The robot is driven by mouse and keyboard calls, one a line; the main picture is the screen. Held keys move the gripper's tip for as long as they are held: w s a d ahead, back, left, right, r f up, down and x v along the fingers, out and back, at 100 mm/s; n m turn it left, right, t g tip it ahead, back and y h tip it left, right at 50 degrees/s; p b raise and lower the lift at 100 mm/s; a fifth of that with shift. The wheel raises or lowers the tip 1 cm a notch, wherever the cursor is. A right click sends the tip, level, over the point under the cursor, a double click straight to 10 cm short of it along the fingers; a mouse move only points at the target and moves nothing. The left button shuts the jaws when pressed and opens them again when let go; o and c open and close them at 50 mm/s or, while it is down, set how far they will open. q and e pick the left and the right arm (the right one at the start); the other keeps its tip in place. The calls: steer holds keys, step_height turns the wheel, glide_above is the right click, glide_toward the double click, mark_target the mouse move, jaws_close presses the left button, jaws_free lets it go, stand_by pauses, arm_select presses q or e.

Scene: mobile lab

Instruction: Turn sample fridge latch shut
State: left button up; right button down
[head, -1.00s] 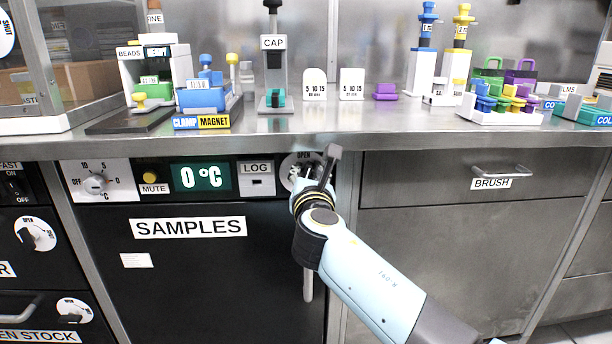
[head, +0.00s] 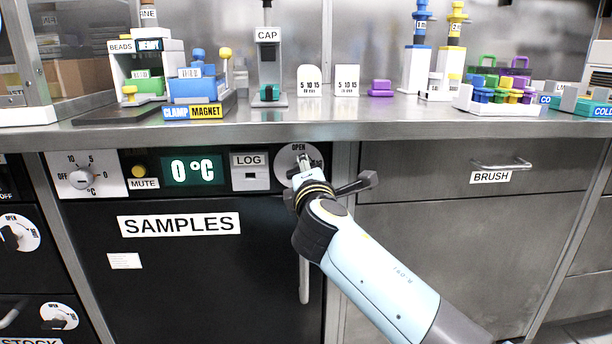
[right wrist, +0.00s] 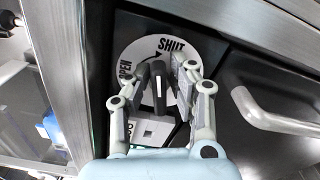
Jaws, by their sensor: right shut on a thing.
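The sample fridge (head: 180,280) is black, with a SAMPLES label (head: 180,223) on its door. Its latch is a dark knob with a white stripe (right wrist: 158,90) on a round white dial (right wrist: 130,50) marked OPEN and SHUT. In the right wrist view, the knob's upper end points toward the gap between the two words, closer to SHUT. My right gripper (right wrist: 160,78) has a finger on each side of the knob and is shut on it. In the head view my right gripper (head: 304,165) hides most of the knob. My left gripper is not in view.
The fridge's vertical handle (head: 304,280) hangs below the dial, near my right forearm; it also shows in the right wrist view (right wrist: 275,115). The steel counter's edge (head: 270,131) runs just above. A BRUSH drawer (head: 420,180) is to the right.

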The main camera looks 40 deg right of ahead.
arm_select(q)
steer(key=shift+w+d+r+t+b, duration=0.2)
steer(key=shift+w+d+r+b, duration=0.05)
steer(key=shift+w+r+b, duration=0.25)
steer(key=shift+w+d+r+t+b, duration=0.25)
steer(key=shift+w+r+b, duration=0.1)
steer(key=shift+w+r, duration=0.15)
arm_select(e)
steer(key=shift+f+m, duration=0.15)
steer(key=shift+m, duration=0.8)
steer(key=shift+f+m, duration=0.1)
steer(key=shift+m, duration=0.85)
steer(key=c, duration=1.3)
jaws_free()
steer(key=shift+s, duration=0.1)
steer(key=v, duration=0.7)
steer(key=shift+s+a, duration=0.1)
steer(key=shift+s, duration=0.1)
